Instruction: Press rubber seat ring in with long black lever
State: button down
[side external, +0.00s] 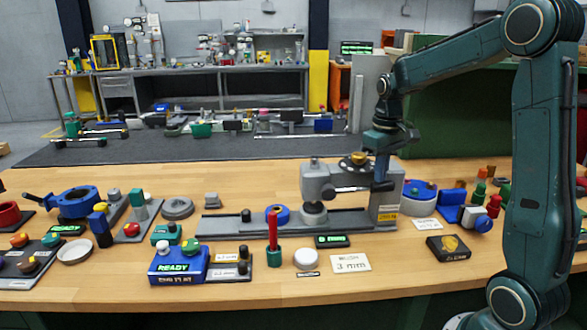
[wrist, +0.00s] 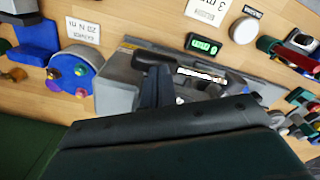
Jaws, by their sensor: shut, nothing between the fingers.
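The grey press (side external: 318,182) stands on a long grey base (side external: 225,224) at mid-table. In the wrist view my gripper's dark fingers (wrist: 149,90) are beside a black bar that looks like the lever (wrist: 156,58). A blue ring-shaped body (side external: 278,213) sits on the base left of the ram. I cannot make out the rubber seat ring.
A green display (side external: 332,241) and a "3 mm" card (side external: 350,263) lie in front of the press. A blue part with coloured knobs (side external: 418,192) is close on the right.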

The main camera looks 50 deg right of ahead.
notch_tip(320, 180, up, 7)
jog(key=w+a, duration=0.1)
jog(key=shift+w+a+r, duration=0.2)
jog(key=shift+a, duration=0.05)
dwell(1.2)
jog(key=shift+r, duration=0.15)
dwell(0.3)
notch_tip(320, 180, up, 5)
jog(key=shift+f, duration=0.15)
dwell(0.7)
jog(key=s+a+f+n+t, duration=0.1)
jog(key=s+a+f+t, duration=0.1)
jog(key=s+a, duration=0.6)
jog(key=s+a+f+n+t, duration=0.2)
jog(key=s+a+f+t, duration=0.1)
jog(key=s+a, duration=0.6)
jog(key=shift+a+f+t, duration=0.3)
jog(key=shift+a+f, duration=0.25)
jog(key=shift+f, duration=0.2)
